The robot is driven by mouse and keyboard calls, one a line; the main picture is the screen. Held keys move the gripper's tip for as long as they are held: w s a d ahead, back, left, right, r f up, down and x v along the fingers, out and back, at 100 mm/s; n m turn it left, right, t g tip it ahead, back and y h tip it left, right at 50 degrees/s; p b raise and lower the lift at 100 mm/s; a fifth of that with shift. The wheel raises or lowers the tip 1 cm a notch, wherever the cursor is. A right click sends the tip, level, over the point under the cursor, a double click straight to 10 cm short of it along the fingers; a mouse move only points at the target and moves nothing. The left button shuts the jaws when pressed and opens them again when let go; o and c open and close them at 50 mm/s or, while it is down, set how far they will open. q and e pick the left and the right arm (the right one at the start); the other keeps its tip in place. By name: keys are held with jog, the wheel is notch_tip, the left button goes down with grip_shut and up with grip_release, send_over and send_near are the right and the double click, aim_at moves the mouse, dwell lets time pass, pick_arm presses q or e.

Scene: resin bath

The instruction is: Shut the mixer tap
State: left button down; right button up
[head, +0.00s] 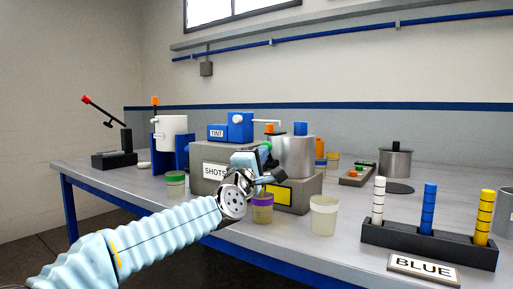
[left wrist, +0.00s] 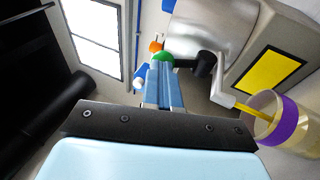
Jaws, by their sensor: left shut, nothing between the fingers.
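The mixer is a metal pot (head: 292,157) on a grey block; it also fills the top of the left wrist view (left wrist: 212,25). Its tap has a dark body (left wrist: 203,63), a pale spout (left wrist: 222,95) and what looks like a green-knobbed handle (left wrist: 163,57). A yellow stream (left wrist: 255,112) runs from the spout into a cup with a purple band (head: 262,207). My left gripper (head: 257,159) is shut and empty, its fingertips right by the green knob (head: 265,147). I cannot tell whether they touch. My right gripper is not in view.
A grey block labelled SHOTS (head: 208,150) stands left of the mixer, with a blue TINT unit (head: 240,124) on it. A pale cup (head: 323,216) and a green-banded cup (head: 175,184) stand near the table's front edge. A peg rack (head: 430,243) is at right.

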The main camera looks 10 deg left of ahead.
pick_arm(q)
jog(key=shift+w+d+r+g+p, duration=0.1)
jog(key=shift+r+g+p, duration=0.2)
jog(key=shift+r, duration=0.15)
jog(key=shift+w+d+r+g+p, duration=0.1)
jog(key=shift+r+g+p, duration=0.1)
jog(key=shift+r+p, duration=0.15)
jog(key=shift+w+a, duration=0.1)
jog(key=shift+w, duration=0.1)
jog(key=shift+w+d+r+p, duration=0.25)
jog(key=shift+w+r+p, duration=0.2)
jog(key=shift+w, duration=0.15)
jog(key=shift+w+d+r+p, duration=0.2)
jog(key=shift+w+r+p, duration=0.15)
jog(key=shift+w, duration=0.2)
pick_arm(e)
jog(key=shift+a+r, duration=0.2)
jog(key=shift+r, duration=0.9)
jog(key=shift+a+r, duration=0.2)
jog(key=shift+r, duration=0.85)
